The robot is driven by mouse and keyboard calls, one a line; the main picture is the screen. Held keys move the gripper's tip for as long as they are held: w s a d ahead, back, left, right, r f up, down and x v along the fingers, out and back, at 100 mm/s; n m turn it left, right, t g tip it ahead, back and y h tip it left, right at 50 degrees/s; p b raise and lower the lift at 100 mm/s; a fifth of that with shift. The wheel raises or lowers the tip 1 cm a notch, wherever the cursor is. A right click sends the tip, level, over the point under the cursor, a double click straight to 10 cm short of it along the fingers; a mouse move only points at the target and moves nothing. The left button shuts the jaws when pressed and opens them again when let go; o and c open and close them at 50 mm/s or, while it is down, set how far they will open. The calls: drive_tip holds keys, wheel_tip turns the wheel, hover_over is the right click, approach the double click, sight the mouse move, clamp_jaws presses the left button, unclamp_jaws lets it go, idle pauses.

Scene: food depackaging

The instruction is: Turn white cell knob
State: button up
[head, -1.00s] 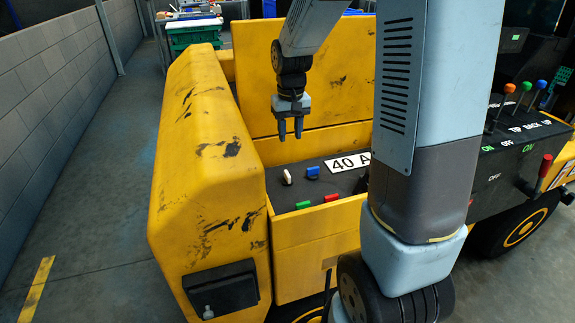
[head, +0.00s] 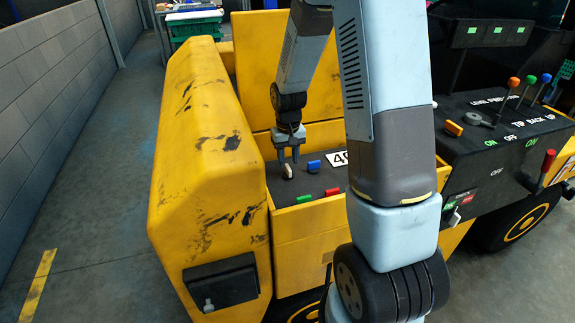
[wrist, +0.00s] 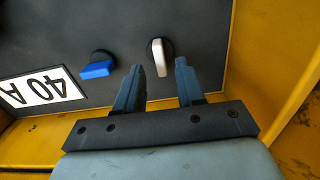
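The white knob (wrist: 159,57) sits on the black panel in the yellow machine's recess. In the head view the white knob (head: 288,171) is just below my fingertips. My gripper (wrist: 160,70) is open, with one finger on each side of the knob's lower end in the wrist view. In the head view my gripper (head: 289,158) points down at the panel. I cannot tell whether the fingers touch the knob.
A blue knob (wrist: 97,68) and a "40 A" label (wrist: 38,91) lie to the left in the wrist view. Green (head: 305,198) and red (head: 332,191) switches sit at the panel's front edge. Yellow walls enclose the panel.

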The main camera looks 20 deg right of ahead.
sight(288, 172)
drive_tip(key=shift+f, duration=1.5)
drive_tip(key=shift+c, duration=0.4)
clamp_jaws()
